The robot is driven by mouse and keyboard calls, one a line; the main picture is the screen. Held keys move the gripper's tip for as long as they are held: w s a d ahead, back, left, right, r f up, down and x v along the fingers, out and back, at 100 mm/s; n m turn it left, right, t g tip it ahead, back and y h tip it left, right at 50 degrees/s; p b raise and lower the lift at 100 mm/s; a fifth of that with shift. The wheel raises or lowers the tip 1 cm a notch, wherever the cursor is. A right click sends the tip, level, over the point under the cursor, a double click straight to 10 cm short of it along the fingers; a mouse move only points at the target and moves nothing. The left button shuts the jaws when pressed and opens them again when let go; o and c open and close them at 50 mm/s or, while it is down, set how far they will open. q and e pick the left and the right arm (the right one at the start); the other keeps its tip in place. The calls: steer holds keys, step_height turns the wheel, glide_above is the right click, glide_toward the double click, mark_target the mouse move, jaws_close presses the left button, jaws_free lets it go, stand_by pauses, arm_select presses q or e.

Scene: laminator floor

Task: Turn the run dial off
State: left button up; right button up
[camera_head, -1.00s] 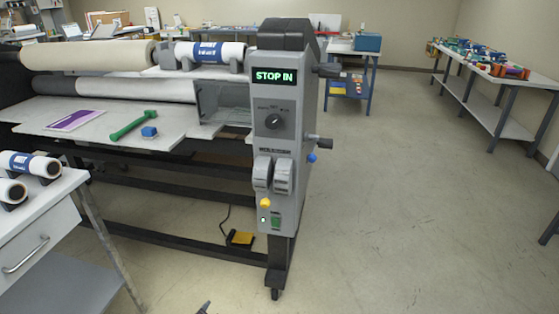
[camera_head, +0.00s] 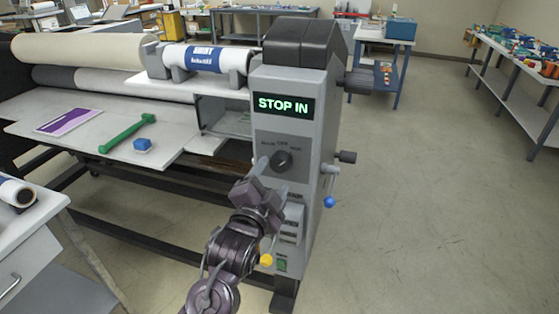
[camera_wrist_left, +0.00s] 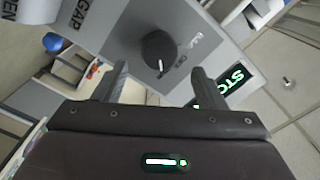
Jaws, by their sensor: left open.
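The run dial (camera_head: 282,159) is a dark round knob on the grey control panel (camera_head: 266,133), below a lit display (camera_head: 283,105) reading "STOP IN". Small labels around the dial are too small to read surely. My left gripper (camera_head: 270,176) is in front of the panel, just below the dial, and partly covers the panel's lower controls. In the left wrist view the dial (camera_wrist_left: 158,48) shows beyond and between the two spread fingers (camera_wrist_left: 160,84), with a white mark on it. The gripper is open and empty; no contact with the dial is visible. My right gripper is not in view.
A yellow knob (camera_head: 266,260) and a green button (camera_head: 282,265) are low on the panel. A blue-ended lever (camera_head: 329,202) sticks out at its right side.

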mark_target(279, 166)
arm_select(q)
steer(key=p+x, duration=0.1)
steer(key=x, duration=0.3)
steer(key=shift+w, duration=0.1)
steer(key=shift+w+d, duration=0.15)
steer(key=shift+w, duration=0.3)
steer(key=shift+f, duration=0.1)
steer(key=c, duration=1)
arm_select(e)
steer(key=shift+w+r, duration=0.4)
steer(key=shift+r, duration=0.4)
